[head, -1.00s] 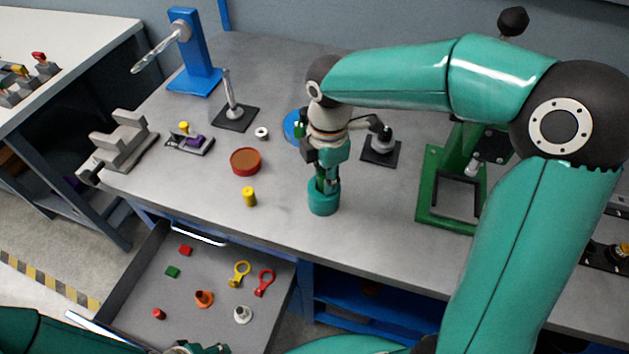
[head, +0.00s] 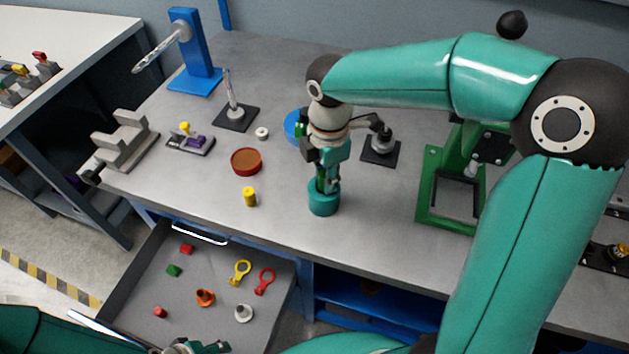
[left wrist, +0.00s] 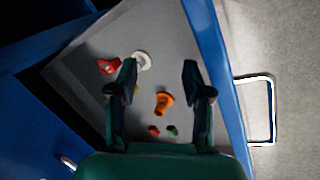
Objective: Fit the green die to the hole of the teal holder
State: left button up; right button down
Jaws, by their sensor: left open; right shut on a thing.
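The teal holder (head: 323,203) stands upright near the front edge of the bench. My right gripper (head: 326,182) points down right above it and is shut on the green die (head: 320,185). The die is mostly hidden by the fingers; its lower end is at the holder's top, and I cannot tell how deep it sits in the hole. My left gripper (left wrist: 160,75) is open and empty above the open drawer; part of it shows at the bottom edge of the head view.
The open drawer (head: 140,255) holds several small parts, among them an orange part (head: 204,298) and a red ring (head: 265,281). A yellow cylinder (head: 250,197) and a red-rimmed dish (head: 246,161) stand left of the holder. A green frame (head: 428,200) stands to the right.

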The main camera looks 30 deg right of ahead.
jog(key=shift+f, duration=0.15)
jog(key=shift+f+b, duration=0.2)
jog(key=shift+b, duration=0.1)
jog(key=shift+r+p, duration=0.35)
jog(key=shift+p, duration=0.15)
dwell(0.7)
jog(key=shift+f, duration=0.25)
jog(key=shift+f+b, duration=0.15)
jog(key=shift+b, duration=0.15)
jog(key=shift+r+p, duration=0.4)
dwell(0.7)
jog(key=shift+f, duration=0.35)
